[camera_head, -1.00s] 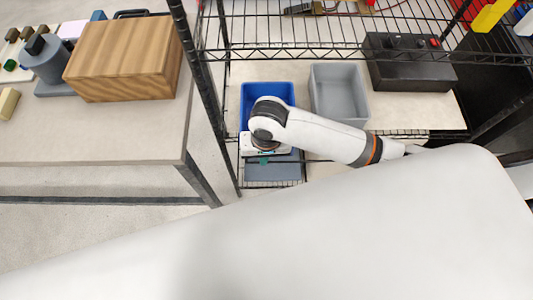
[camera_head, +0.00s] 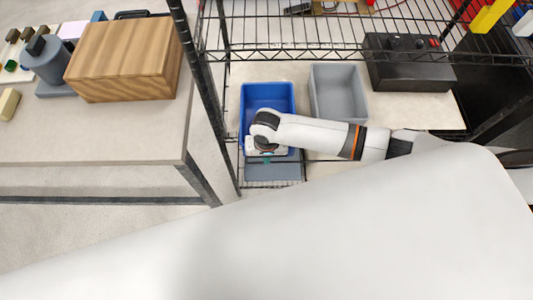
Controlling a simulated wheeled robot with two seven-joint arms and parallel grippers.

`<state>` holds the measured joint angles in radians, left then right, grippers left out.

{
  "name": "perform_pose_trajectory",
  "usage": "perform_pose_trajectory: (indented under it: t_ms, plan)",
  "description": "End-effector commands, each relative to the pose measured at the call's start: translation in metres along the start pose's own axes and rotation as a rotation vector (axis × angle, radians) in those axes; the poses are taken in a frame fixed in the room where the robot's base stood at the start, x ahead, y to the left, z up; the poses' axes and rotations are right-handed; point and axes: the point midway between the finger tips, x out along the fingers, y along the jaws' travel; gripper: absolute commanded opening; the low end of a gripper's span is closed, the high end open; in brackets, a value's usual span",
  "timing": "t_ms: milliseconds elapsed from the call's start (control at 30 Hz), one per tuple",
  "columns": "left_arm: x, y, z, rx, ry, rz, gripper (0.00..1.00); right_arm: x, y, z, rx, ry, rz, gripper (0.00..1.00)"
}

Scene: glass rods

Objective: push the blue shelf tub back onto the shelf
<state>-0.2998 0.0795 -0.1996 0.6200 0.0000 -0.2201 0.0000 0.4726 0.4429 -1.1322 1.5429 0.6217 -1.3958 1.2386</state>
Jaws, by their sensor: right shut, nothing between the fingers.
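The blue tub (camera_head: 267,95) sits on the wire shelf unit, left of a grey tub (camera_head: 338,92). Its back and side walls and part of its inside show. My right arm's wrist covers much of its front. My right gripper (camera_head: 267,160) is at the tub's front side, shut, with nothing seen held. Its fingers are mostly hidden under the wrist, so I cannot tell whether they touch the tub. My left gripper is not in view.
A black box (camera_head: 408,62) stands on the shelf right of the grey tub. A black shelf post (camera_head: 205,95) rises close left of the blue tub. A table with a wooden box (camera_head: 125,60) stands at left. A wire shelf (camera_head: 350,45) crosses above.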

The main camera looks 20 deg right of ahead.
Motion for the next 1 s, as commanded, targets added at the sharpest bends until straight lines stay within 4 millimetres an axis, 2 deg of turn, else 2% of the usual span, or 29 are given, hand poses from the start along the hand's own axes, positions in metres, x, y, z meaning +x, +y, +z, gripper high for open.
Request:
perform_pose_trajectory:
  t_ms: [467,567,800,900,1000]
  plan:
    - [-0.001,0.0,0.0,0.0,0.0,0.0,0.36,-0.001,0.0,0.008,0.0,0.0,0.0,0.0]
    - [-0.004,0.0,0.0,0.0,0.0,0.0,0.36,-0.002,0.001,0.02,0.003,0.0,0.001,0.0]
    - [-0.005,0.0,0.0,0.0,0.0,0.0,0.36,0.0,0.001,0.072,0.004,-0.001,0.001,0.0]
    - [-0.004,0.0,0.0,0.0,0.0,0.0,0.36,0.0,0.001,0.085,0.003,0.0,0.002,0.0]
    - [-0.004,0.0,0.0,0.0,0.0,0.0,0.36,0.0,0.0,0.09,0.0,0.001,0.0,0.0]
